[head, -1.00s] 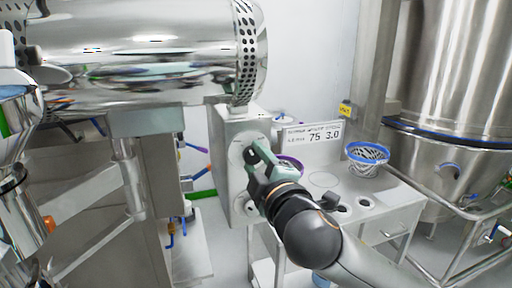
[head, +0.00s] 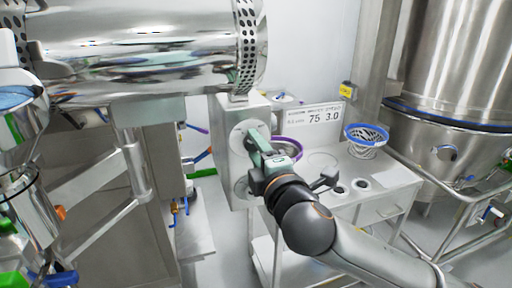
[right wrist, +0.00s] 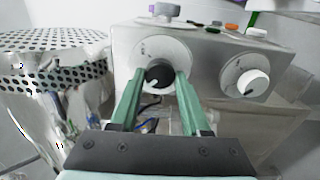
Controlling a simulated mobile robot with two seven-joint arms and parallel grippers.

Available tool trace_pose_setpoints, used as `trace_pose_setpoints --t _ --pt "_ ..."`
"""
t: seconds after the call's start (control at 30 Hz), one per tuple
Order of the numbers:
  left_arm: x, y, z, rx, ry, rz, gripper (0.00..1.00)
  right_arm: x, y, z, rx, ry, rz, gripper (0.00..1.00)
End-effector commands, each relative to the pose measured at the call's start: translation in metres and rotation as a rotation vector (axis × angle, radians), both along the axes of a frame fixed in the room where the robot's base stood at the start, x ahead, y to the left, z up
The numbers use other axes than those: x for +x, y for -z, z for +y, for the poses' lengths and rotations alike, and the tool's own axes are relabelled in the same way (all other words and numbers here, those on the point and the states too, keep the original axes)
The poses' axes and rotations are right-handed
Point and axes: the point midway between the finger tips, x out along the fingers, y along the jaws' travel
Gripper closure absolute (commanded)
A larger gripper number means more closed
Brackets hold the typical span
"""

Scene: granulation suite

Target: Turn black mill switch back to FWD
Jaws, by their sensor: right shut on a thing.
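The black mill switch (right wrist: 159,74) sits at the middle of a round white dial plate (right wrist: 176,50) on the grey control box. My right gripper (right wrist: 160,88) has its two green fingers on either side of the black knob, shut on it. In the head view my right gripper (head: 254,138) reaches the box's face and hides the knob; part of the dial plate (head: 237,131) shows beside it. The markings on the plate are too small to read. My left gripper is not in view.
A white knob (right wrist: 253,83) on its own dial is beside the black one on the control box (head: 232,165). A steel drum (head: 140,45) with a perforated end is above left. A white table (head: 385,178) with a blue-rimmed sieve (head: 366,134) stands right.

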Motion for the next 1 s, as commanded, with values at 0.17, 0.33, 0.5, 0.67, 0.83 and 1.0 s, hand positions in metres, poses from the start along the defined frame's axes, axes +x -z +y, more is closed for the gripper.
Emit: trace_pose_setpoints --t 0.17,0.33,0.5,0.67,0.83,1.0 --pt "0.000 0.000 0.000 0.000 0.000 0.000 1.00 0.000 0.001 0.000 -0.003 0.001 0.000 0.50" --pt "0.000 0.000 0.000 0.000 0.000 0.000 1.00 0.000 0.000 0.000 -0.002 0.001 0.000 0.31" --pt "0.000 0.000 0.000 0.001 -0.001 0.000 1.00 0.000 0.000 0.000 0.000 0.001 0.001 0.23" --pt "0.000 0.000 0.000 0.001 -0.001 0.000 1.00 0.000 0.000 0.000 0.000 0.000 0.000 0.23" --pt "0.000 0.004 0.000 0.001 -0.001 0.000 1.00 -0.011 0.001 -0.003 0.000 -0.001 0.000 0.23" --pt "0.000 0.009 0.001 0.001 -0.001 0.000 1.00 -0.038 0.002 -0.012 0.001 -0.003 0.000 0.23"
